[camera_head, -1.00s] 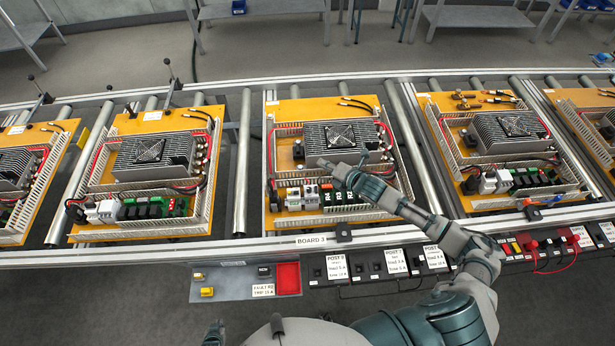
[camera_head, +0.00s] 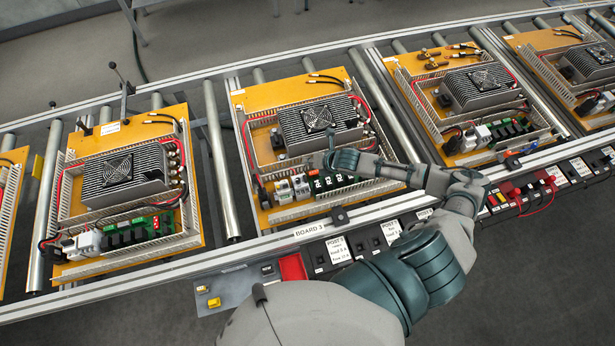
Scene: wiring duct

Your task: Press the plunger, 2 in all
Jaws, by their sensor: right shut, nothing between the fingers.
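No part is clearly recognisable as the plunger. A small black upright part (camera_head: 278,138) stands on the orange board (camera_head: 240,100) above the BOARD 3 label, left of the finned heat sink (camera_head: 312,119) with its fan. A black block (camera_head: 340,215) sits on the front rail below that board. My right gripper (camera_head: 328,156) is shut and empty. It is over this board, in front of the heat sink's lower edge and above the white-slotted duct. Whether it touches anything cannot be told. My left gripper is not in view.
Neighbouring boards (camera_head: 121,168) and (camera_head: 475,85) lie left and right on the roller conveyor. A grey panel with a red patch (camera_head: 293,268) and a strip of labelled black boxes (camera_head: 345,252) run along the front. A lever (camera_head: 115,75) rises behind the left board.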

